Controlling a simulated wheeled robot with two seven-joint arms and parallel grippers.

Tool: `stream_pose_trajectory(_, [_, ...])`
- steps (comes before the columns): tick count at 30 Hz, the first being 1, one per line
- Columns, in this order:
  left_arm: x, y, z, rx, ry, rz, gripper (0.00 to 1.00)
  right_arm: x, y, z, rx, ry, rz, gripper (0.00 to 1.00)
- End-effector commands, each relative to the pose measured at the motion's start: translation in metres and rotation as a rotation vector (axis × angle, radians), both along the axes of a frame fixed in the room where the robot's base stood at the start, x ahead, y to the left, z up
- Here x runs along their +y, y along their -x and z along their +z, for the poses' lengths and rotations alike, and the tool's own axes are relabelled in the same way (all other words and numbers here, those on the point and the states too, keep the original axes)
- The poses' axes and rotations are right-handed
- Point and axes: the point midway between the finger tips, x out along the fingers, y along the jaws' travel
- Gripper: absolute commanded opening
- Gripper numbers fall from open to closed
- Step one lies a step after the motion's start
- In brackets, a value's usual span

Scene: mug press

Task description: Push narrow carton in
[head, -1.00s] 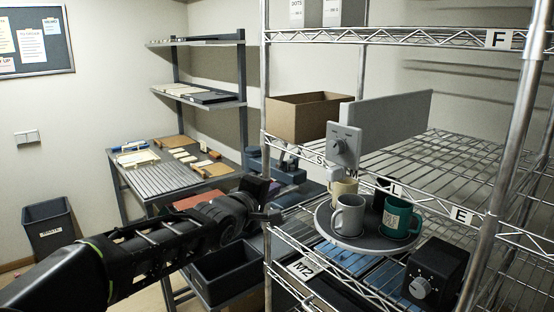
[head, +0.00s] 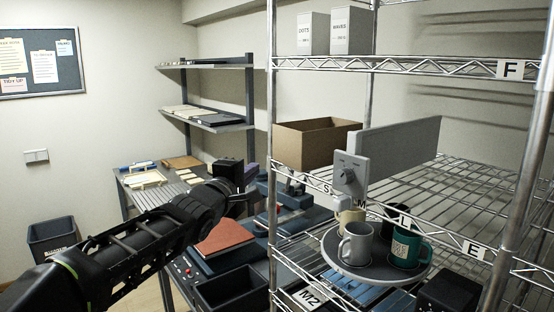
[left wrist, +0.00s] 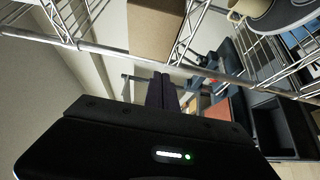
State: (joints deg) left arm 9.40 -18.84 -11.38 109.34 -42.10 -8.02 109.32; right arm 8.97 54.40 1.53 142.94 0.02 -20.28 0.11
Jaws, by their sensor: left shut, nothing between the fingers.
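Two pale cartons stand side by side on the upper wire shelf in the head view. The left carton (head: 313,33) looks slightly narrower than the right carton (head: 352,30); their labels are small. My left gripper (head: 246,174) is shut and empty, in front of the rack's left side, well below both cartons and apart from them. In the left wrist view its closed fingers (left wrist: 161,92) point away with nothing between them. The cartons are not visible in that view. My right gripper is not in view.
A round tray (head: 345,267) with several mugs is below. The rack's front rail (head: 400,66) edges the upper shelf. Free air lies left of the rack.

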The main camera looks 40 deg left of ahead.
Motion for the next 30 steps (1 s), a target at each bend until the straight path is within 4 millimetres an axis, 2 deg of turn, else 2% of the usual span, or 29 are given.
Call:
stream_pose_trajectory(9, [0.019, -0.066, 0.000, 0.003, -0.001, 0.000, 0.00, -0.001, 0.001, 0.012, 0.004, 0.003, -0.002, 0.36])
stream_pose_trajectory(12, [0.009, -0.083, -0.010, -0.002, 0.000, -0.002, 0.00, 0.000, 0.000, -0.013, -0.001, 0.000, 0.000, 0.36])
stream_pose_trajectory(14, [0.007, -0.088, -0.003, -0.002, 0.001, 0.001, 0.00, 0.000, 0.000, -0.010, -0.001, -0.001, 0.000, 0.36])
stream_pose_trajectory(21, [0.000, -0.098, -0.001, 0.000, 0.001, 0.000, 0.00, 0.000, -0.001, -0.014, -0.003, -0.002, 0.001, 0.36])
stream_pose_trajectory(30, [-0.001, -0.100, 0.000, 0.000, 0.000, 0.000, 0.00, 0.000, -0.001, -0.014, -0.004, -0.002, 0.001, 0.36])
